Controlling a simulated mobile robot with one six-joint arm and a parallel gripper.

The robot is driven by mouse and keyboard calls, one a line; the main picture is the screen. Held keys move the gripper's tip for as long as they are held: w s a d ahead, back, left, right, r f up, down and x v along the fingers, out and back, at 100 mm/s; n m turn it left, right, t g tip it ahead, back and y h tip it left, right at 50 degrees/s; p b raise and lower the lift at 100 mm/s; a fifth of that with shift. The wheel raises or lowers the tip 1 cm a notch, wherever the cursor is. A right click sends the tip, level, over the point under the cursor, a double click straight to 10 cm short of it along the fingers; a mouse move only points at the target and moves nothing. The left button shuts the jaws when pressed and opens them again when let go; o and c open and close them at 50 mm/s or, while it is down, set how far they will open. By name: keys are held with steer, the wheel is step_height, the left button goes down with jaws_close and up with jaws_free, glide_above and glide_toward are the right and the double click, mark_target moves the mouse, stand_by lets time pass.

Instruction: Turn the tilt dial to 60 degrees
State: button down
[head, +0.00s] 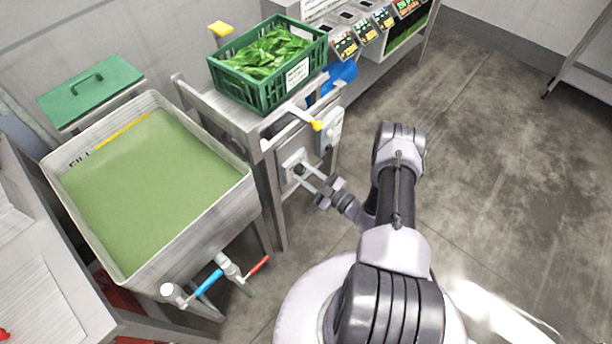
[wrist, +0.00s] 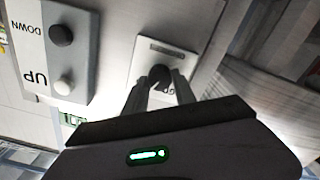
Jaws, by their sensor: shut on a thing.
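The tilt dial (wrist: 160,77) is a dark round knob on a pale plate (wrist: 181,52) in the wrist view. In the head view the dial (head: 299,169) shows small on the front of the metal stand. My gripper (wrist: 161,84) has a finger on each side of the knob and is shut on it. In the head view my gripper (head: 305,175) reaches the plate from the lower right. A scale mark near the knob is partly hidden by a finger, and the dial's angle cannot be read.
A control box (wrist: 62,50) marked UP and DOWN, with a black and a white button, sits close to the dial. A green crate of leaves (head: 277,106) stands on the stand above. A sink of green water (head: 250,190) is at left. Open floor lies right.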

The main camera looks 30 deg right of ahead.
steer(key=n+b, duration=0.1)
steer(key=n, duration=0.2)
steer(key=shift+f+n, duration=0.1)
steer(key=shift+n, duration=0.2)
steer(key=n+b, duration=0.1)
steer(key=n, duration=0.2)
steer(key=shift+n, duration=0.3)
steer(key=n+b, duration=0.1)
steer(key=n, duration=0.5)
steer(key=shift+n, duration=0.3)
steer(key=c, duration=1)
jaws_free()
steer(key=shift+s, duration=0.1)
